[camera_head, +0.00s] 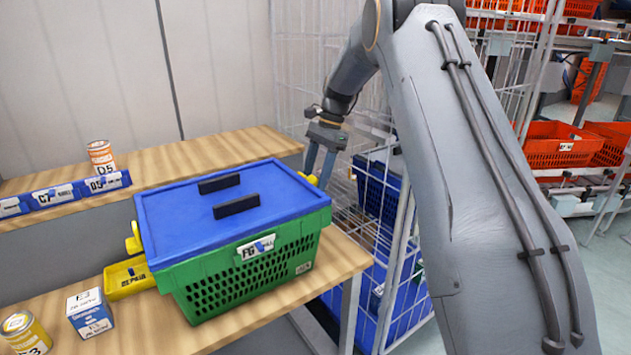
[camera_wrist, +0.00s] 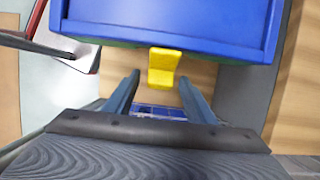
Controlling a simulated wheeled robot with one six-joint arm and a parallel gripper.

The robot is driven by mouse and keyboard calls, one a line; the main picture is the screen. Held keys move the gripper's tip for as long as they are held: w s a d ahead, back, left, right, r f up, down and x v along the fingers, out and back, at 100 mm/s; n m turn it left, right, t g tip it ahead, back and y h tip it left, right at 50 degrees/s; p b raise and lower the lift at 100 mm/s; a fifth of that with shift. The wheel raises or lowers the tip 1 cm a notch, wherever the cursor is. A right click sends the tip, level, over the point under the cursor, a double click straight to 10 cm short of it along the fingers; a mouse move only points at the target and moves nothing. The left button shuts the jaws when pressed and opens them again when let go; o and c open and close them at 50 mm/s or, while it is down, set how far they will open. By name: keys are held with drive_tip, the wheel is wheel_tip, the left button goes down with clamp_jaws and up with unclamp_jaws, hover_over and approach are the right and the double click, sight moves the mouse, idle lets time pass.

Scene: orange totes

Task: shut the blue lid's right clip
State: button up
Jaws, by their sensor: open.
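The blue lid (camera_head: 231,203) lies on the green crate (camera_head: 245,275), with two black bars on top. In the wrist view the right clip (camera_wrist: 164,66) sticks outward from the edge of the blue lid (camera_wrist: 170,22). My gripper (camera_head: 319,173) is at the crate's right end, fingers pointing down. In the wrist view my gripper (camera_wrist: 160,82) is open and empty, its fingertips either side of the clip's outer end; contact cannot be told. The left clip (camera_head: 134,238) is yellow and juts out.
The crate stands on a wooden shelf (camera_head: 335,262). A yellow bin (camera_head: 127,278), a blue-white box (camera_head: 89,313) and a can (camera_head: 26,333) are to its left. A wire cage with blue crates (camera_head: 376,190) is close on the right. Orange totes (camera_head: 560,145) stand beyond.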

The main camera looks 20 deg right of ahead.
wheel_tip(320, 180, up, 9)
drive_tip(key=shift+f+b, duration=0.15)
drive_tip(key=shift+b, duration=0.6)
